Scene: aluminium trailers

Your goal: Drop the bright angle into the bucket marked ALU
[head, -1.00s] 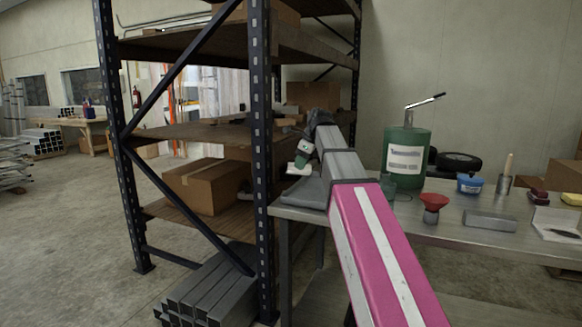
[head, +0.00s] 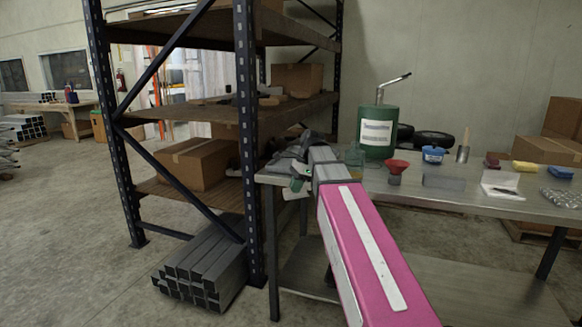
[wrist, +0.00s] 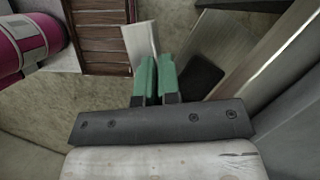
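My gripper (head: 297,185) is at the left end of the metal bench, between it and the shelf rack. In the wrist view its two green fingers (wrist: 157,78) are close together. A bright, flat-looking metal piece, apparently the bright angle (wrist: 140,40), sticks out at the fingertips and seems held between them; part of it is hidden by the fingers. In the head view a small pale piece (head: 295,194) shows just under the green fingertips. I see no bucket with a readable ALU mark in either view.
The metal bench (head: 455,203) carries a green pump canister (head: 378,133) with an unreadable label, a red funnel (head: 396,167), a blue tub (head: 433,154) and other small items. A dark-framed rack (head: 247,150) stands left. Square tubes (head: 200,272) lie on the floor. Open floor is at left.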

